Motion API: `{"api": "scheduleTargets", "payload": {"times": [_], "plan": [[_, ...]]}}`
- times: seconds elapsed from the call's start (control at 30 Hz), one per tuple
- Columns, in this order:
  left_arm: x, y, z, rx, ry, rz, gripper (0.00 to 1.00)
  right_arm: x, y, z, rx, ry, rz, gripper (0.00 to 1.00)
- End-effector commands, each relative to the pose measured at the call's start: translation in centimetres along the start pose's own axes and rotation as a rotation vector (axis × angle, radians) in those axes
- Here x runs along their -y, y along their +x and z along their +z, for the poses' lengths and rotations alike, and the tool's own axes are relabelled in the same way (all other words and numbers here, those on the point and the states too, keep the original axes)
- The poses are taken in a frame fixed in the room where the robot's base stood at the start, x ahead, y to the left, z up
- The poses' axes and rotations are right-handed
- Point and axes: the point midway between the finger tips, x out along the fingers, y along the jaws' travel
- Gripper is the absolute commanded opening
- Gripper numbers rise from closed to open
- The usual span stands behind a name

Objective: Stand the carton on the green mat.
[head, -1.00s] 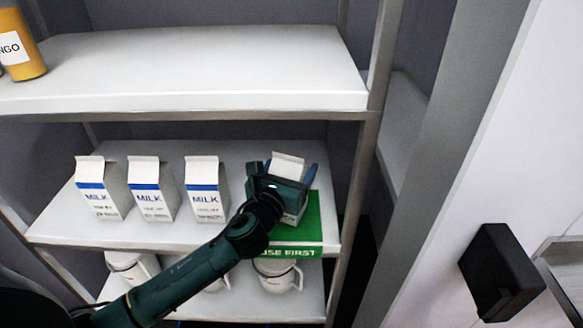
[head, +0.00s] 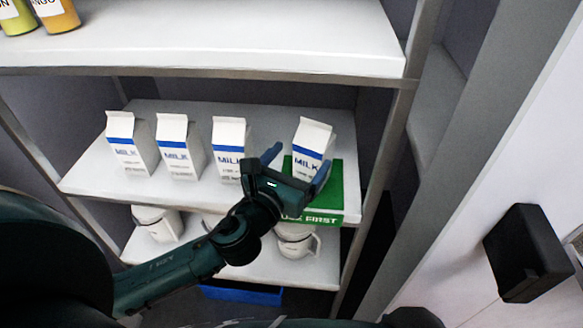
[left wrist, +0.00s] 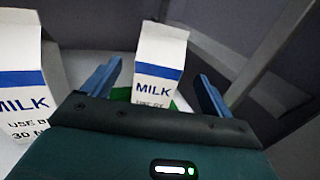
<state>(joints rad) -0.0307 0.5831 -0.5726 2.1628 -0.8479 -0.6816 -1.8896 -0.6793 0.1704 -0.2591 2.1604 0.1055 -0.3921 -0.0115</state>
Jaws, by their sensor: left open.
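A white and blue milk carton (head: 312,145) stands on the green mat (head: 334,190) at the right end of the middle shelf. It looks upright, though its base is partly hidden by my gripper. My left gripper (head: 297,170) is open in front of this carton, its blue fingers apart. In the left wrist view the carton (left wrist: 158,66) shows beyond and between the open fingers (left wrist: 160,90), with a little of the green mat (left wrist: 121,94) beside it. My right gripper is not in view.
Three more milk cartons (head: 178,148) stand in a row left of the mat on the shelf (head: 105,185). The nearest one is close to my left gripper. White mugs (head: 296,240) stand on the shelf below. Bottles (head: 55,14) are on the shelf above.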

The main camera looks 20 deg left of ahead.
Motion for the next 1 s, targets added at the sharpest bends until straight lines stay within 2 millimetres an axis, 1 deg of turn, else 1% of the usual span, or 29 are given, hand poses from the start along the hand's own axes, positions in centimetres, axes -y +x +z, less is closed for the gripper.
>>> {"api": "scheduleTargets", "payload": {"times": [0.03, 0.1, 0.2, 0.33, 0.4, 0.47, 0.57, 0.6, 0.67, 0.7, 0.77, 0.8, 0.87, 0.9, 0.97, 1.0], "plan": [[0.0, -0.8, -0.2, -0.003, 0.0, 0.0, 0.85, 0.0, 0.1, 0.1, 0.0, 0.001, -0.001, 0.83], [-0.1, -1.6, -0.2, -0.002, 0.0, 0.001, 0.85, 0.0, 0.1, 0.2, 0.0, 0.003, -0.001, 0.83], [0.0, -2.3, -0.1, -0.001, -0.001, 0.001, 0.85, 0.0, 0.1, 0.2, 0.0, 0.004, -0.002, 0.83], [0.0, -2.6, -0.1, -0.004, -0.013, 0.001, 0.85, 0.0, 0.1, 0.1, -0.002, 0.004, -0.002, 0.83], [0.1, -2.7, -0.7, -0.024, -0.075, -0.001, 0.85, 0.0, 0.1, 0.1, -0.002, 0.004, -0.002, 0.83], [0.4, -3.0, -1.7, -0.059, -0.187, -0.003, 0.85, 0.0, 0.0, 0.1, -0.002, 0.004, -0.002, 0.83], [1.2, -4.0, -4.2, -0.15, -0.494, 0.006, 0.85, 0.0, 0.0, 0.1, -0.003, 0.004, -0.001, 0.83], [1.5, -4.5, -5.4, -0.192, -0.649, 0.018, 0.85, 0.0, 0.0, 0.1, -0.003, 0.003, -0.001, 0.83], [2.2, -5.4, -7.2, -0.256, -0.898, 0.048, 0.85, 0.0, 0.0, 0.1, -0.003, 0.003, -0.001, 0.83], [2.6, -6.1, -8.3, -0.296, -1.065, 0.076, 0.85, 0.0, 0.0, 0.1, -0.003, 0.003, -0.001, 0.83], [3.2, -7.1, -9.8, -0.347, -1.315, 0.125, 0.85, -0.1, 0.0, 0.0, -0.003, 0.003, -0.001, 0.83], [3.6, -7.8, -10.7, -0.378, -1.483, 0.165, 0.85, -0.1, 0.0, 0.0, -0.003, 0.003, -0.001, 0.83], [4.2, -8.9, -12.0, -0.416, -1.739, 0.237, 0.85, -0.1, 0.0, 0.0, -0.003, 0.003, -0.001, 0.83], [4.5, -9.7, -12.8, -0.434, -1.91, 0.291, 0.85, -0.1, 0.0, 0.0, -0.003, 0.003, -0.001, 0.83], [5.0, -10.8, -13.9, -0.449, -2.161, 0.38, 0.85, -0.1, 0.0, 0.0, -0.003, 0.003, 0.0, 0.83], [5.3, -11.6, -14.5, -0.452, -2.319, 0.443, 0.85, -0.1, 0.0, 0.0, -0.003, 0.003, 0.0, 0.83]]}}
